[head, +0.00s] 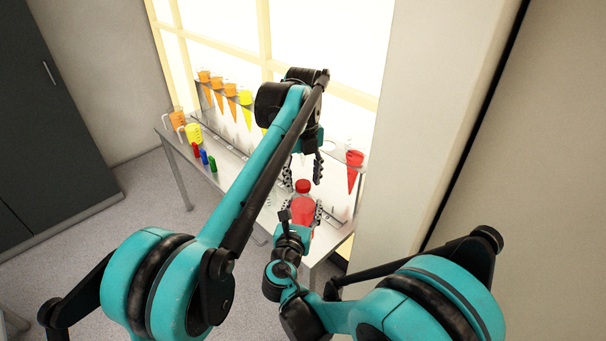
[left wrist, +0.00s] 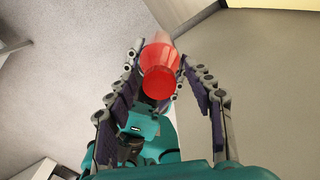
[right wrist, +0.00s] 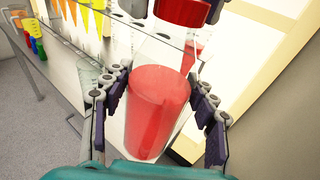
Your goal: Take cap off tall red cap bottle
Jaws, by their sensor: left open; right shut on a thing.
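The tall bottle (head: 302,208) holds red liquid and has a red cap (head: 303,186). It stands upright at the right end of the table, in my right gripper (head: 303,217). That gripper is shut on the bottle's body, with fingers on both sides of it in the right wrist view (right wrist: 158,112). My left gripper (head: 303,174) reaches down from above and is open, its fingers on either side of the cap. The cap shows between these fingers in the left wrist view (left wrist: 159,84) and at the top of the right wrist view (right wrist: 183,12). I cannot tell whether they touch it.
A rack behind holds several orange and yellow cones (head: 230,90) and a red cone (head: 354,172) at right. Orange (head: 177,118) and yellow (head: 193,133) cups and small coloured pieces (head: 204,158) stand at the table's left. A wall rises close on the right.

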